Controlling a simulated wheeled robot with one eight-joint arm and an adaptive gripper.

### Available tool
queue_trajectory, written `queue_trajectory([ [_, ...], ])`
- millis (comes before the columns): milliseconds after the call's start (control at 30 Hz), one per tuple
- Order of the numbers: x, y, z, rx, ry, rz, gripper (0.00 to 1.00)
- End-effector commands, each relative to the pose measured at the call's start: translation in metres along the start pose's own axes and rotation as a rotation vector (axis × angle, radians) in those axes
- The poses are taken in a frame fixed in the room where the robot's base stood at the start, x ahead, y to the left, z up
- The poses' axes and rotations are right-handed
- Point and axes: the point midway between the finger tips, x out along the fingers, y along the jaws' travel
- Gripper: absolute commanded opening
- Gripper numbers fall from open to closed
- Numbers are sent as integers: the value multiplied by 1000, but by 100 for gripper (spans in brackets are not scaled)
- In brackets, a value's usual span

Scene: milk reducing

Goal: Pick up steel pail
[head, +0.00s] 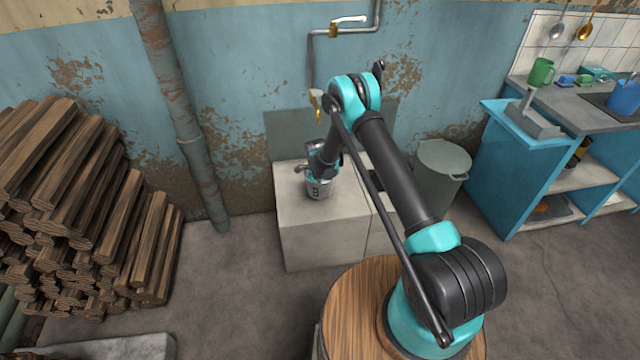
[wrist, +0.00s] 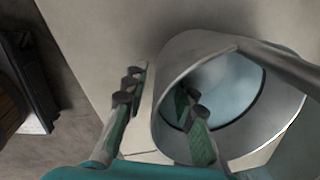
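The steel pail (head: 320,188) stands upright on a pale concrete block under a wall tap, partly hidden by my arm. In the wrist view the pail (wrist: 185,53) fills the right side, with its round rim and a pale, bluish inside showing. A grey bar, perhaps its handle, crosses the upper right. My gripper (wrist: 160,95) is open at the pail's near side. One finger is outside the wall and the other shows within the rim opening, with a gap between them. In the head view my gripper (head: 309,170) is at the pail's top, and its fingers are hard to make out.
The concrete block (head: 325,235) has bare room left of the pail. A brass tap (head: 316,101) hangs above. A grey bin (head: 441,175) stands to the right, beside a blue counter (head: 520,165). Stacked firewood (head: 80,190) and a rusty pipe (head: 180,100) are left.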

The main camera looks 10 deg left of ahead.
Motion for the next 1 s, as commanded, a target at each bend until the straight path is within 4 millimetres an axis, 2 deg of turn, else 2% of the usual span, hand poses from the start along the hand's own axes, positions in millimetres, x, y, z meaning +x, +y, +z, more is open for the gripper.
queue_trajectory([
  [33, 0, 0, 0, 0, 0, 0, 27],
  [200, 0, 0, 0, 0, 0, 0, 5],
  [267, 0, 0, 0, 0, 0, 0, 0],
  [833, -1, 0, 0, 0, 0, 0, 0],
  [1000, -10, -1, 0, 0, 0, 0, 0],
])
